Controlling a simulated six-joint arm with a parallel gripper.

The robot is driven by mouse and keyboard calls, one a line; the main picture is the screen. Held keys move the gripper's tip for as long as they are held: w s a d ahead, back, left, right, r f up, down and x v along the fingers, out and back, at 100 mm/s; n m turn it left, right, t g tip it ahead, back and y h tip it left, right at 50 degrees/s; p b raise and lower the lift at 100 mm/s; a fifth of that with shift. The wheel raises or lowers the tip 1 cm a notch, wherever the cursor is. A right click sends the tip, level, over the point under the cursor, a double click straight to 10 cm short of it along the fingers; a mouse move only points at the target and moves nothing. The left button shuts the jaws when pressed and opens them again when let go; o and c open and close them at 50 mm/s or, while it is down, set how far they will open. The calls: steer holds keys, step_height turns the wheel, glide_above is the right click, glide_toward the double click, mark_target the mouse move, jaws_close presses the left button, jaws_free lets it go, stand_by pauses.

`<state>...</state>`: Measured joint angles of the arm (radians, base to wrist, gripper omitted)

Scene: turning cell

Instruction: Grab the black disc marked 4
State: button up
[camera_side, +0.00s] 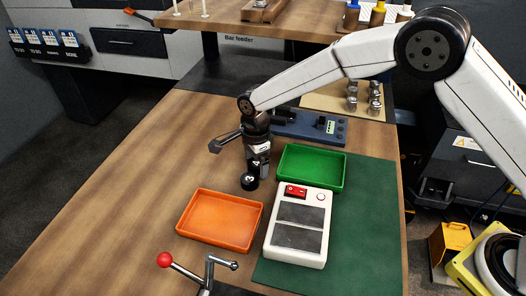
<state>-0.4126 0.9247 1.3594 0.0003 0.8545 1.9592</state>
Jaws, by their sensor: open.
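A black disc (249,182) with a white 3 sits on the wooden table (130,205), just behind the orange tray (182,225). Just above and behind it in the picture, a white 4 shows on a dark surface (256,162), which looks like the disc marked 4. My gripper (260,170) points down at this spot, with its fingers open around or right beside the 4. Dark parts overlap here, so I cannot tell whether the fingers touch it. The lower side of the 4 disc is partly hidden.
A green tray (346,172) and a white device (297,258) with a red display stand close on the right, by a green mat (375,230). A red-knobbed lever (165,259) is at the front. The table's left side is clear.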

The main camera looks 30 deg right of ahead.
mark_target(256, 163)
jaws_close()
steer(key=shift+r, duration=0.15)
steer(key=shift+r, duration=1.5)
steer(key=s+d+r, duration=0.2)
steer(key=s+r, duration=0.3)
steer(key=s, duration=0.1)
steer(key=s+d+r, duration=0.2)
steer(key=s+r, duration=0.2)
steer(key=s, duration=0.3)
steer(key=shift+d+r, duration=0.35)
steer(key=shift+s, duration=0.1)
